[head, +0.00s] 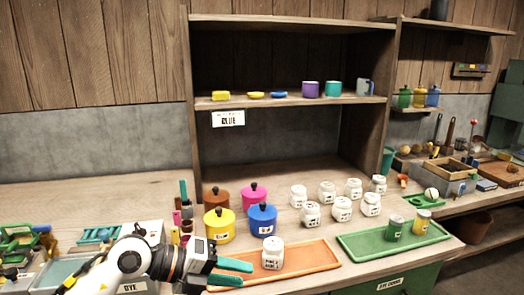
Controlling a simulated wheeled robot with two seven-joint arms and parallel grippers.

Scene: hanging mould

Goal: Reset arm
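My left gripper (250,275) reaches in from the lower left, low over the left end of the orange tray (315,263). Its two teal fingers are apart, with nothing visible between them. A white labelled jar (272,254) stands on the tray just beyond the fingertips. I cannot tell whether a finger touches it. My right gripper is not in view.
Brown, pink, yellow (219,226) and blue lidded pots stand behind the gripper. Several white jars (342,209) stand right of them. A green tray (361,243) holds two cans. The shelf unit (290,100) rises behind; the back left counter is clear.

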